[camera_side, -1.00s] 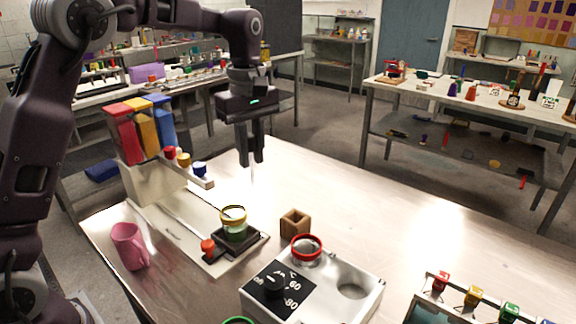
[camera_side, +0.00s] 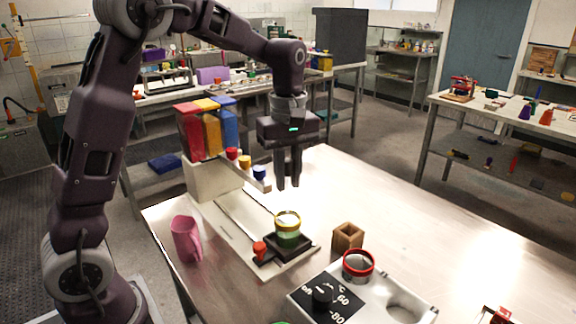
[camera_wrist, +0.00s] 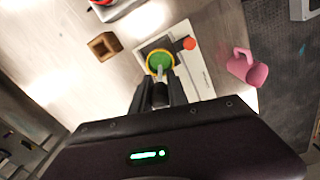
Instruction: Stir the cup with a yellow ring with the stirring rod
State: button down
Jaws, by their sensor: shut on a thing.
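The cup with a yellow ring (camera_side: 288,230) stands upright on a small black square stand and has green content. It also shows in the wrist view (camera_wrist: 159,60), just beyond my fingertips. My gripper (camera_side: 289,184) points straight down above the cup. In the wrist view my gripper (camera_wrist: 159,88) is shut on the pale stirring rod (camera_wrist: 163,71), whose far end overlaps the cup's opening. In the side view the rod is too thin to make out, so I cannot tell whether its tip is inside the cup.
A wooden block with a hole (camera_side: 347,237) stands right of the cup, with a red-ringed cup (camera_side: 358,264) on a heater (camera_side: 325,298) nearer the front. A pink mug (camera_side: 186,239) is at left. A dispenser with red, yellow and blue containers (camera_side: 209,132) stands behind.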

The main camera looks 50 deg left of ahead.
aim_at(288, 205)
jog(key=shift+f, duration=3.65)
